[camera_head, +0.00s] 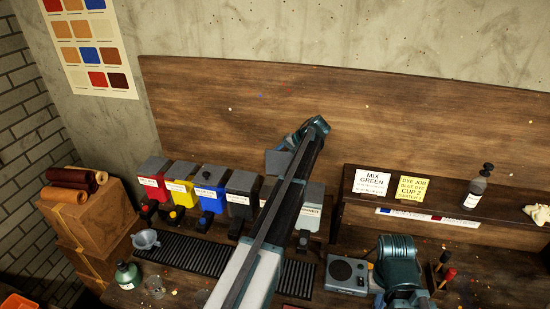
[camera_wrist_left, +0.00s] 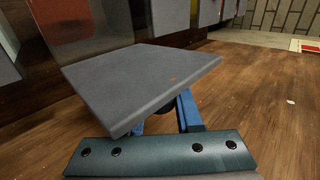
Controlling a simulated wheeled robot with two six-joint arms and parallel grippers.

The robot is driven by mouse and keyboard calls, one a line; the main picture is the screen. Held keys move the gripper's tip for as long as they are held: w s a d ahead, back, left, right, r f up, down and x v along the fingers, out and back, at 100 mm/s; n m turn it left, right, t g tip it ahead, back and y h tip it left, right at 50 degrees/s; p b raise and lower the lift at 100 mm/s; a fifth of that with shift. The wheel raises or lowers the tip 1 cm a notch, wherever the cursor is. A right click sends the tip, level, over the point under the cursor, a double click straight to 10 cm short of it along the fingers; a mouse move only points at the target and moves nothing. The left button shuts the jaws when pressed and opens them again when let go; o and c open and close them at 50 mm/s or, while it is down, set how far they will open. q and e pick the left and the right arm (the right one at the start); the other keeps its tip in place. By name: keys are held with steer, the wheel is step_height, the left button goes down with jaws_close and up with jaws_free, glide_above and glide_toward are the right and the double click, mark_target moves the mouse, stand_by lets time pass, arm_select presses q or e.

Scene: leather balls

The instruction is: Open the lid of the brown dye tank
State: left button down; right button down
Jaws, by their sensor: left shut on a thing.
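My left gripper (camera_wrist_left: 165,118) is shut on the knob (camera_wrist_left: 168,106) under the grey lid plate in the wrist view. The lid (camera_wrist_left: 140,80) is a flat grey slab, tilted and filling the middle of that view. In the head view a grey plate (camera_head: 278,162), likely this lid, shows beside the end of my left arm, above the row of tanks. My arm covers the tank below it, so the brown tank's label cannot be read. Teal parts low at right in the head view look like my right arm; its fingertips cannot be made out.
Red (camera_head: 152,182), yellow (camera_head: 181,184), blue (camera_head: 210,190) and dark (camera_head: 243,198) tanks stand left of my arm. Another grey tank (camera_head: 309,210) stands right of it. A black slatted rack (camera_head: 185,252), a funnel (camera_head: 146,240) and a scale (camera_head: 347,274) lie in front.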

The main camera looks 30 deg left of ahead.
stand_by(0.4)
arm_select(q)
steer(key=c, duration=0.6)
jaws_free()
steer(key=shift+w+f, duration=0.1)
